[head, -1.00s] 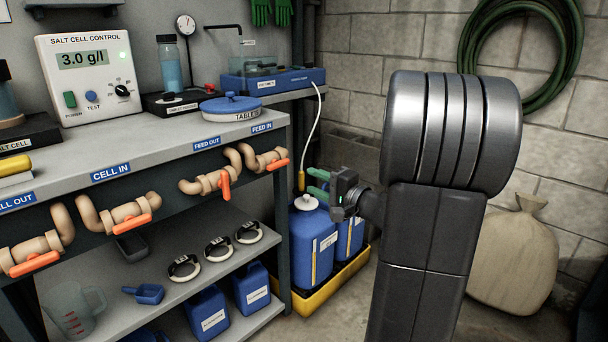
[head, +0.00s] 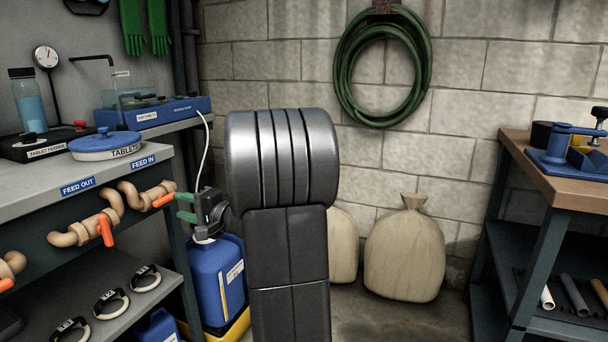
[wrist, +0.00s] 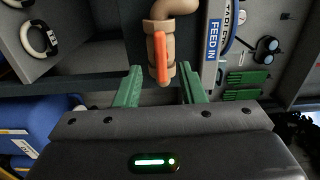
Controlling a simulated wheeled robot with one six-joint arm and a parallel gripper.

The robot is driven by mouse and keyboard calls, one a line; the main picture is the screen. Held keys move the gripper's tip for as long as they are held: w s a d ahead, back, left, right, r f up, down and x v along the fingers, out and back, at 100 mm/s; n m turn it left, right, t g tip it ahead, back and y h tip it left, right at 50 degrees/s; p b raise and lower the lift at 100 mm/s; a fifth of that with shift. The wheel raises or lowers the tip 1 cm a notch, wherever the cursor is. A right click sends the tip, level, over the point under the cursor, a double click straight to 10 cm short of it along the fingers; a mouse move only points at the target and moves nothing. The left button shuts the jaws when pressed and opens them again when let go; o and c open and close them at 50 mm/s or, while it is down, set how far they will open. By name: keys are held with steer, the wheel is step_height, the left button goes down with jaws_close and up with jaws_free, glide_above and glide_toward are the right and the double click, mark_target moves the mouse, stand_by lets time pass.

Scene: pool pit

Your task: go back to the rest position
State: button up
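My gripper (head: 183,207) shows in the head view at the left of my dark arm, level with the FEED IN pipe. In the wrist view its two green fingers (wrist: 160,88) stand apart with a gap between them, so it is open. The orange FEED IN valve handle (wrist: 161,57) shows beyond and between the fingertips in that view. I cannot tell whether the fingers touch it. The same handle (head: 164,200) lies close to the fingertips in the head view. Nothing is held.
A bench (head: 110,165) with pipes and a lower shelf is at left. A blue drum (head: 212,285) stands in a yellow tray (head: 236,328) below my gripper. Sacks (head: 405,255) lean on the back wall. A workbench (head: 562,185) is at right. Some floor before the sacks is clear.

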mark_target(166, 201)
steer(key=b+x, duration=0.1)
steer(key=x, duration=0.5)
steer(key=shift+d, duration=0.15)
